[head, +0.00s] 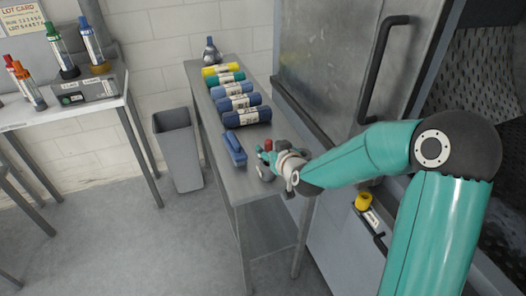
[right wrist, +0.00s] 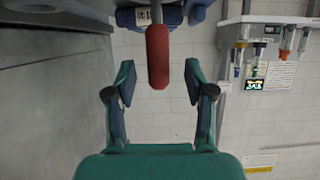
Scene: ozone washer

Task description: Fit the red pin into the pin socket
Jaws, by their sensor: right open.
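The red pin (right wrist: 158,58) has a red grip and a thin grey stem. In the right wrist view it is at top centre, in line with the gap between the fingers. In the head view only a small red bit (head: 267,144) shows by the gripper. My right gripper (right wrist: 160,85) is open, one finger on each side of the pin's line, with no visible contact. In the head view it is at the bench's right edge (head: 267,160). I cannot make out the pin socket for sure. My left gripper is out of view.
The narrow steel bench (head: 222,130) holds a blue block (head: 234,150), several capped cylinders (head: 240,100) and a small flask (head: 211,50). A grey bin (head: 178,150) stands left of it. A steel door with a handle (head: 380,60) is at right. A side table (head: 110,100) carries tubes.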

